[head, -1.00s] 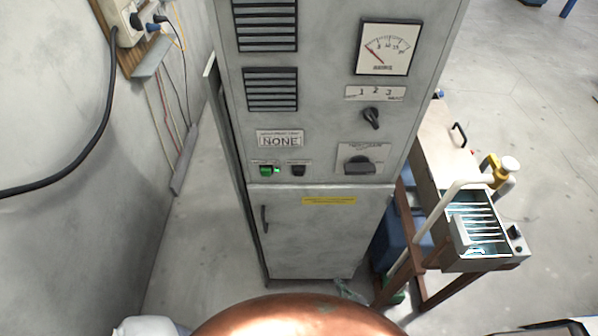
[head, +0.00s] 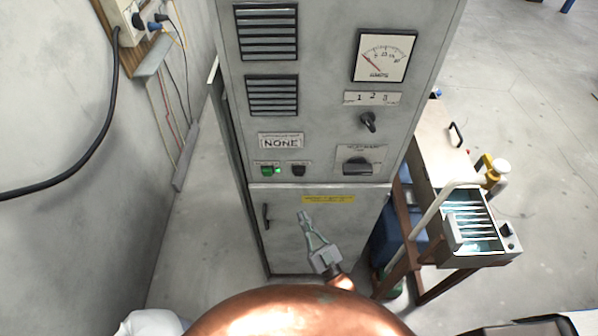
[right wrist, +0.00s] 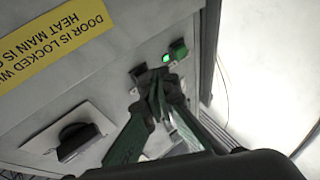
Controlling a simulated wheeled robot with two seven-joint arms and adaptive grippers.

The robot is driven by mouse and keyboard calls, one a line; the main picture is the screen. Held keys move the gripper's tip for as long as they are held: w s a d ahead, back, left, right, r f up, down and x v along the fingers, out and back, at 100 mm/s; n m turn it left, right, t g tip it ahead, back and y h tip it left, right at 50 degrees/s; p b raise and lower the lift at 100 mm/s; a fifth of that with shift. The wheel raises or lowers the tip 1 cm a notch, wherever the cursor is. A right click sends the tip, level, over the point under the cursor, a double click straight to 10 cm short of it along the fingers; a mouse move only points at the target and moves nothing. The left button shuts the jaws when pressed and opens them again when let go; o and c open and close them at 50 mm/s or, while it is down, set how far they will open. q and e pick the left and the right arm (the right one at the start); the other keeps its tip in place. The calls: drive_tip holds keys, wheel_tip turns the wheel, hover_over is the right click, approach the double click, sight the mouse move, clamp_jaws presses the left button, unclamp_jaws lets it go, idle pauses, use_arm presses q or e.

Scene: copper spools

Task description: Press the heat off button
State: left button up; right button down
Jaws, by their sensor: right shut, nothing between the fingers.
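The grey cabinet (head: 330,120) carries two small buttons. One is a green lit button (head: 267,171); to its right is a black button (head: 298,171). Their labels are too small to read. In the right wrist view, the green button (right wrist: 178,48) glows and the black button (right wrist: 138,75) is partly hidden by the fingers. My right gripper (head: 304,214) is shut and empty, in front of the cabinet's lower door and below the buttons in the head view. In the right wrist view its fingertips (right wrist: 158,82) overlap the black button's edge; I cannot tell whether they touch.
A black rotary knob (head: 358,166) sits right of the buttons, with a smaller knob (head: 368,122) and a dial gauge (head: 384,56) above. A yellow label (head: 328,199) is on the door below. A cart with a metal tray (head: 487,255) stands to the right.

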wheel_tip(320, 180, up, 9)
drive_tip(key=s+a+t+y, duration=0.1)
drive_tip(key=s, duration=0.1)
drive_tip(key=shift+t+y+p, duration=0.3)
drive_tip(key=shift+f, duration=0.1)
drive_tip(key=b, duration=0.3)
approach(299, 172)
drive_tip(key=w+a+r, duration=0.1)
drive_tip(key=a+r, duration=0.3)
drive_tip(key=shift+w+d+r, duration=0.1)
drive_tip(key=shift+w, duration=0.85)
drive_tip(key=shift+w, duration=0.4)
